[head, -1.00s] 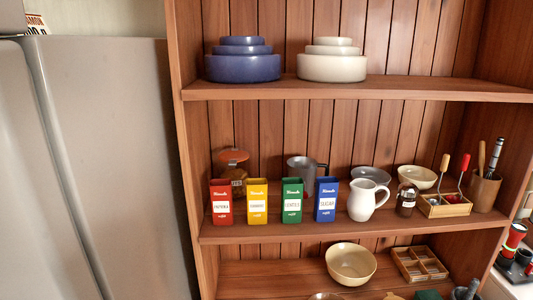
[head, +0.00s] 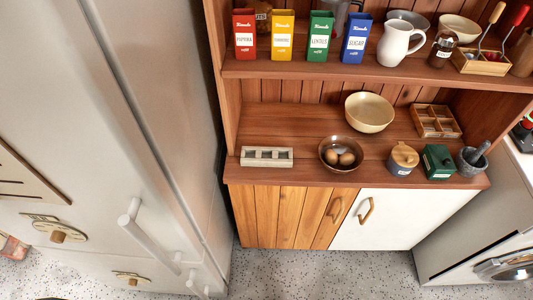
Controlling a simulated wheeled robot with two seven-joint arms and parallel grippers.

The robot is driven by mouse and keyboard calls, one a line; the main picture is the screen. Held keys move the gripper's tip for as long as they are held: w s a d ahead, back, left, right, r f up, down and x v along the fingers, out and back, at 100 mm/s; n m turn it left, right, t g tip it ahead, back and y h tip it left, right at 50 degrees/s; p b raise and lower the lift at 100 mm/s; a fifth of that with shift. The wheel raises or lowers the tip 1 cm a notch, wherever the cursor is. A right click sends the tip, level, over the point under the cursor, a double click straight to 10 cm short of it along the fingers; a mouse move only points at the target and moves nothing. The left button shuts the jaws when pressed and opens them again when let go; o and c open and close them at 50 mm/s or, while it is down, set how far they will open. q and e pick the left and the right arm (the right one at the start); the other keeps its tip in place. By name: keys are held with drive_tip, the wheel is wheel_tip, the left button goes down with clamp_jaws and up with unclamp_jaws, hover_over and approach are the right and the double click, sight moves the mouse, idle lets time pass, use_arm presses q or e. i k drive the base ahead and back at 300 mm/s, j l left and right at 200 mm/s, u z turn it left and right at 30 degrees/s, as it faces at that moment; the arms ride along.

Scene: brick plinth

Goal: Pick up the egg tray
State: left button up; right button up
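A small pale tray (head: 267,163) with a row of dark square hollows sits on the lower shelf's front left; it looks like the egg tray. Its hollows look empty. A brown wooden tray (head: 424,127) with several compartments stands at the back right of the same shelf, so I cannot be fully sure which one the name means. A dark brown bowl (head: 326,156) with brown eggs (head: 347,158) in it stands right of the pale tray. Neither of my grippers is in view.
A cream bowl (head: 369,112), a lidded pot (head: 403,158), a green box (head: 437,162) and a mortar (head: 470,163) share the lower shelf (head: 275,125). Its left back part is bare. A grey fridge (head: 160,80) stands close at left. Colored tins line the shelf above.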

sight(251, 155)
drive_tip(key=i+l, duration=0.2)
drive_tip(key=l, duration=0.15)
drive_tip(key=i+l+u, duration=0.1)
drive_tip(key=i+l, duration=0.3)
drive_tip(key=l, duration=0.25)
drive_tip(key=i+l+u, duration=0.1)
drive_tip(key=l, duration=0.25)
drive_tip(key=i, duration=0.1)
